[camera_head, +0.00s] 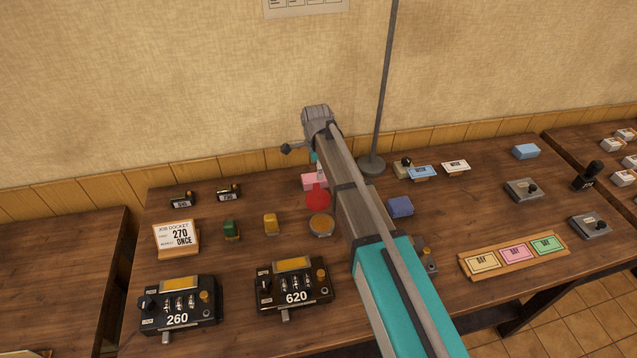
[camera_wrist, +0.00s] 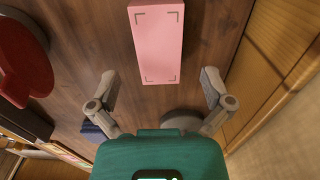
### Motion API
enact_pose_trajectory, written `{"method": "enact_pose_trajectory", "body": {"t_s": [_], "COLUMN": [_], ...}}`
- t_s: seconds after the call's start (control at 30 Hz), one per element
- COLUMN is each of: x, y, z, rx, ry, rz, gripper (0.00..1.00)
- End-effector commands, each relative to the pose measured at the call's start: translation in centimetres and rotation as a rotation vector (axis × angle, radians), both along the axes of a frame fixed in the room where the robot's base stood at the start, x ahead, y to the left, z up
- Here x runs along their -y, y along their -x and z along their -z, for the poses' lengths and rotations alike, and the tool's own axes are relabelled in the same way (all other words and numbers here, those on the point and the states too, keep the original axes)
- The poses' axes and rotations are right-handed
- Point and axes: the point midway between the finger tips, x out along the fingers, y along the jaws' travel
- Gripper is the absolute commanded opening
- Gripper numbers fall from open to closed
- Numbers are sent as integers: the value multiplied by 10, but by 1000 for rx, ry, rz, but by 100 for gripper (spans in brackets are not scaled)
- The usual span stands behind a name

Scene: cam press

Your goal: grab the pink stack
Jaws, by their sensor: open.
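The pink stack (camera_wrist: 157,45) is a pink block with dark corner marks on its top face. It lies on the wooden table, and its upper end is cut off in the wrist view. In the head view the pink stack (camera_head: 314,182) shows near the back of the table, partly hidden by my arm. My gripper (camera_wrist: 157,85) is open and empty in the wrist view. The near end of the stack lies between the two spread fingertips, with gaps at both sides and no visible contact. In the head view my arm hides most of the gripper.
A red round pad (camera_head: 317,198) is close to the stack. A blue block (camera_head: 400,207) and a lamp stand base (camera_head: 371,165) are to the right. An orange-topped round dish (camera_head: 321,225) and a yellow block (camera_head: 271,223) are in front. The wall rises behind the table.

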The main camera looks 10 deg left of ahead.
Motion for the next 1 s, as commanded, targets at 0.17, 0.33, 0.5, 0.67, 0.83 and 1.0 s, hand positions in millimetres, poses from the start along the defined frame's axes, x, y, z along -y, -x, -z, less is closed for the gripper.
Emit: {"method": "enact_pose_trajectory", "body": {"t_s": [0.17,0.33,0.5,0.67,0.83,1.0], "x": [-1,-2,-2,-2,-2,-3], "y": [-1,-1,-1,-1,-1,-1], "z": [18,31,40,42,41,41], "rx": [0,0,0,0,0,0], "ry": [0,0,0,0,0,0], "rz": [0,0,-1,-1,-1,-1], "gripper": [100,100,100,100,100,100]}}
